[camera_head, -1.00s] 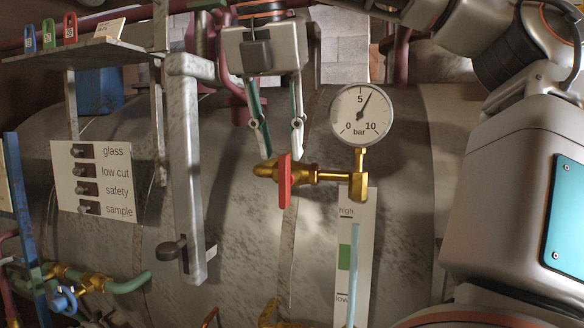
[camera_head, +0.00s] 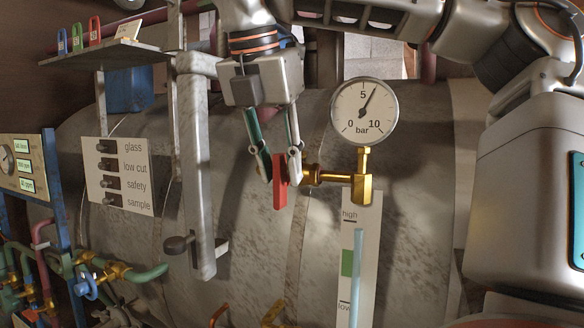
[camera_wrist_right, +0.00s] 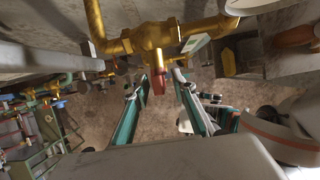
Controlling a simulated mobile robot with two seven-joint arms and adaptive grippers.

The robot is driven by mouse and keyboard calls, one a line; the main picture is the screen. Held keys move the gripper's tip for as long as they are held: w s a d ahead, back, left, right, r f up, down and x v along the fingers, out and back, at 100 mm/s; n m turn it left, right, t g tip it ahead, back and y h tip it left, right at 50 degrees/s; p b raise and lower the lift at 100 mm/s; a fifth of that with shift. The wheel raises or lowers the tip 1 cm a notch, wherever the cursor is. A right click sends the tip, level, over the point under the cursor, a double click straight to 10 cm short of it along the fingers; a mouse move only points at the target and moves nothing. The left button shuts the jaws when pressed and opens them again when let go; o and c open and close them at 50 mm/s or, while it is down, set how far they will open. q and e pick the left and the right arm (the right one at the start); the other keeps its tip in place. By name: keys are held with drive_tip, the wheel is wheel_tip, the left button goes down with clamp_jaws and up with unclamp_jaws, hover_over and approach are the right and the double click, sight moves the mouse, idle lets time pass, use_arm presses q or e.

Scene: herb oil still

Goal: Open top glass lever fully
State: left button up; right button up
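The red lever (camera_head: 280,184) hangs upright on the brass top valve (camera_head: 318,175), left of the gauge stem. In the right wrist view the lever (camera_wrist_right: 158,80) points toward the camera from the brass valve body (camera_wrist_right: 155,38). My right gripper (camera_head: 277,178) comes down from above, its fingers on either side of the lever. In the right wrist view the gripper (camera_wrist_right: 157,84) is open with visible gaps beside the lever. The sight glass (camera_head: 356,275) stands below, in front of a high/low scale. My left gripper is not in view.
A round pressure gauge (camera_head: 364,111) sits close to the right of my gripper. A grey upright bar with a dark-knobbed handle (camera_head: 196,170) stands to its left. A label plate (camera_head: 119,175) and colored pipes are farther left. The grey tank lies behind.

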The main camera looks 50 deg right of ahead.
drive_tip(key=shift+f, duration=0.25)
drive_tip(key=shift+c, duration=0.2)
clamp_jaws()
drive_tip(key=shift+w, duration=0.15)
drive_tip(key=shift+w+g+h, duration=0.1)
drive_tip(key=shift+g+h, duration=0.2)
drive_tip(key=shift+g, duration=0.2)
drive_tip(key=shift+o, duration=0.2)
unclamp_jaws()
